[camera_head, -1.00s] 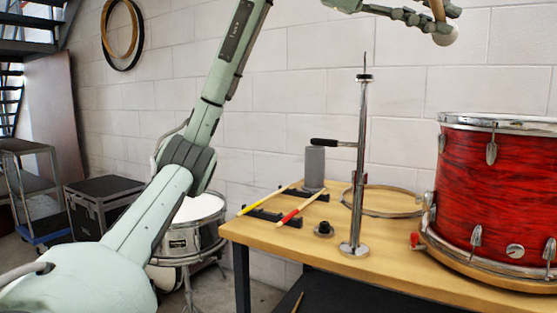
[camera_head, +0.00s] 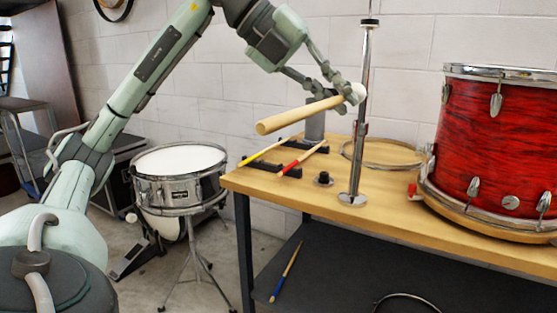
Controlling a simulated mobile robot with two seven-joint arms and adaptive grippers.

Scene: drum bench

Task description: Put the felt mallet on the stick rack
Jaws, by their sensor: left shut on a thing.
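The felt mallet (camera_head: 292,116) has a thick pale wooden handle and a whitish head, seen partly behind the fingers. My left gripper (camera_head: 347,94) is shut on it near the head end and holds it in the air, its handle pointing left and slightly down. The stick rack (camera_head: 262,188) is made of low black bars on the table's left end. A yellow-tipped stick (camera_head: 262,153) and a red-marked stick (camera_head: 301,159) lie across it. The mallet appears above the rack in the picture. My right gripper is not in view.
A chrome upright stand (camera_head: 358,150) rises beside the gripper, close to the mallet head in the picture. A grey cylinder (camera_head: 315,127) stands behind the rack. A small black knob (camera_head: 323,179), a hoop (camera_head: 390,153) and a red drum (camera_head: 500,150) share the wooden table.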

